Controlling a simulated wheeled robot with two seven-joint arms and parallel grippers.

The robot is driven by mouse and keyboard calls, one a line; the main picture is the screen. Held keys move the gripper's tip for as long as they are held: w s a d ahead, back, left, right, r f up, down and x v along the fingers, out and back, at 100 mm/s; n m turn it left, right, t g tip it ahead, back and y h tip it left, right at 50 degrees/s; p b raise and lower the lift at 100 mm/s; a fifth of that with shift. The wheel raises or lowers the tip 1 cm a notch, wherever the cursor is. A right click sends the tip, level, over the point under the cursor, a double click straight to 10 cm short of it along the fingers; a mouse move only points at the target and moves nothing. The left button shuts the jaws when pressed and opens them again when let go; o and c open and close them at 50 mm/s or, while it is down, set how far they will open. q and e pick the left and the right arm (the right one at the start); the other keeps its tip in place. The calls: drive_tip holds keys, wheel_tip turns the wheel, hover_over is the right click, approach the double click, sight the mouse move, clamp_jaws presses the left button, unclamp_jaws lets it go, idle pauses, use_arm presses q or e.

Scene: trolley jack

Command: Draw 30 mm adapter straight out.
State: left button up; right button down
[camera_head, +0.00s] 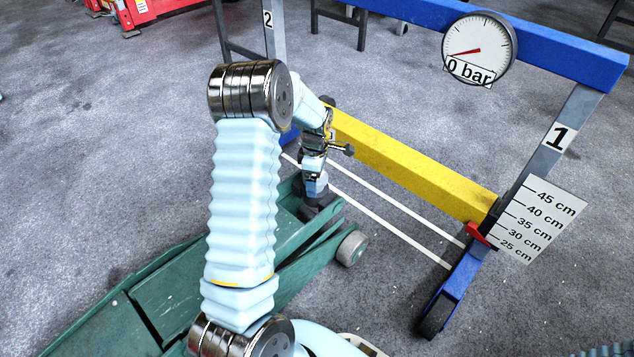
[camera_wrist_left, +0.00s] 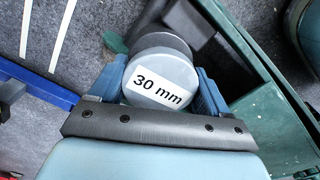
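The 30 mm adapter (camera_wrist_left: 160,82) is a light grey round piece with a "30 mm" label on its face, seen from above in the left wrist view. My left gripper (camera_wrist_left: 163,78) has its blue fingers on either side of it, seemingly touching both sides. A darker grey disc (camera_wrist_left: 165,42) shows just behind the adapter; whether the adapter is seated there I cannot tell. In the head view my left gripper (camera_head: 316,186) points down at the lifting end of the green trolley jack (camera_head: 170,290), and the adapter is mostly hidden there. My right gripper is out of view.
A yellow beam (camera_head: 410,165) spans the blue press frame (camera_head: 560,45) just right of my left gripper. A gauge (camera_head: 479,48) reads 0 bar, and a height scale (camera_head: 537,221) stands at the right. White lines (camera_head: 385,215) mark the grey floor.

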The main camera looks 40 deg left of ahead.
use_arm(q)
drive_tip(key=shift+r, duration=0.1)
drive_tip(key=c, duration=0.6)
drive_tip(key=shift+r+p, duration=2.3)
drive_tip(key=shift+r, duration=0.7)
drive_tip(key=shift+r+p, duration=1.9)
drive_tip(key=shift+r, duration=0.55)
